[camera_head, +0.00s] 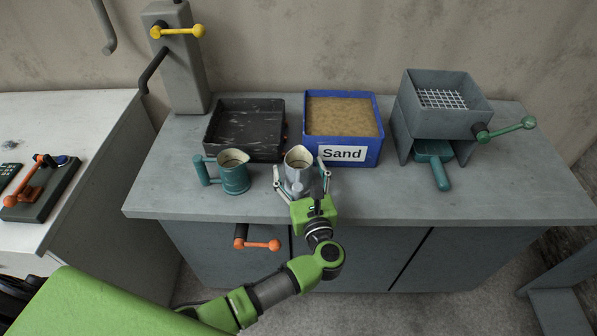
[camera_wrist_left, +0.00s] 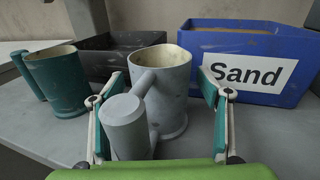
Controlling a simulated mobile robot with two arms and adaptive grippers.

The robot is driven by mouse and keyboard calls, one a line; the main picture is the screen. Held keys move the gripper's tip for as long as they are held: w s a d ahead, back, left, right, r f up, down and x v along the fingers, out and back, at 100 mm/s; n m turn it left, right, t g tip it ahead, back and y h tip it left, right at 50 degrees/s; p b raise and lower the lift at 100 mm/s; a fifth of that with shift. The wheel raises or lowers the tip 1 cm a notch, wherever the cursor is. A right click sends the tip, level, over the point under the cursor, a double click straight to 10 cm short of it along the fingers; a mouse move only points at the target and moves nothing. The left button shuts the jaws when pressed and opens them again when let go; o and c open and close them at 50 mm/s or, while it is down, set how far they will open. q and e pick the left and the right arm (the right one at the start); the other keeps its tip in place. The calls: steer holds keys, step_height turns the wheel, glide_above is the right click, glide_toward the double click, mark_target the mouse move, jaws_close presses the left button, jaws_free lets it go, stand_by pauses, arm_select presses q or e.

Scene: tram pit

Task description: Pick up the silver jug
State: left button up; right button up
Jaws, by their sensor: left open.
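The silver jug (camera_head: 297,170) stands upright on the grey counter, in front of the blue sand box. My left gripper (camera_head: 302,180) is open, with one finger on each side of the jug. In the left wrist view the jug (camera_wrist_left: 168,88) stands between the open fingers of the gripper (camera_wrist_left: 160,125), its thick handle (camera_wrist_left: 127,122) pointing toward the camera. Gaps show between the fingers and the jug's body. The gripper hides part of the jug's lower body in the head view. My right gripper is not in view.
A teal jug (camera_head: 234,176) stands just left of the silver jug. Behind are a black tray (camera_head: 247,152) and a blue box (camera_head: 368,153) labelled Sand. A grey sieve hopper (camera_head: 450,115) stands at right. The counter's front right (camera_head: 500,200) is clear.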

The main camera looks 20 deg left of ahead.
arm_select(q)
steer(key=c, duration=1.3)
steer(key=shift+r, duration=0.1)
